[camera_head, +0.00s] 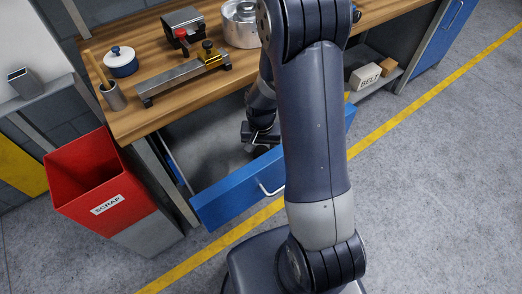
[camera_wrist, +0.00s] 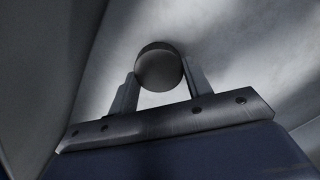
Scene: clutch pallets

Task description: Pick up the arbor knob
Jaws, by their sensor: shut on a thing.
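The arbor knob (camera_wrist: 160,67) is a dark round ball in the wrist view. It sits between the two fingers of my gripper (camera_wrist: 159,88), which is shut on it. In the head view my gripper (camera_head: 260,135) is inside the open blue drawer (camera_head: 228,203), low over its grey floor. The knob itself cannot be made out in the head view, where my arm and gripper cover that area. In the wrist view the pale drawer floor lies behind the knob; whether the knob touches it I cannot tell.
The wooden bench top (camera_head: 130,122) overhangs the drawer and carries a blue-lidded pot (camera_head: 121,63), a metal pot (camera_head: 240,25) and a rail fixture (camera_head: 180,80). A red scrap bin (camera_head: 90,180) stands left of the drawer. A box marked BELT (camera_head: 366,76) is on a shelf at right.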

